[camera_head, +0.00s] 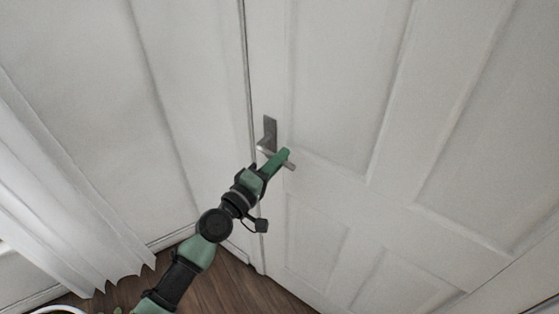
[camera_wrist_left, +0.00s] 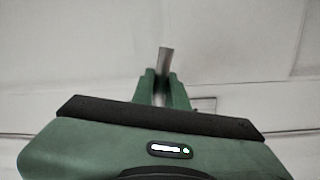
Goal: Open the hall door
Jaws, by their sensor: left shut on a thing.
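The hall door (camera_head: 340,110) is white and panelled and fills the right of the head view. It looks shut, with a thin dark line along its left edge. Its metal handle has an upright plate (camera_head: 269,128) and a lever (camera_head: 290,166) that points right. My left gripper (camera_head: 281,160) is shut on the lever, whose end sticks out past the fingers. In the left wrist view the lever (camera_wrist_left: 165,60) stands between the two green fingers of the left gripper (camera_wrist_left: 163,82). My right gripper is not in view.
A white curtain (camera_head: 50,190) hangs at the left. A plain white wall (camera_head: 180,90) lies left of the door. The brown wooden floor (camera_head: 235,288) shows at the bottom, clear near the door's foot. Part of a white rounded object (camera_head: 58,309) shows at the bottom left.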

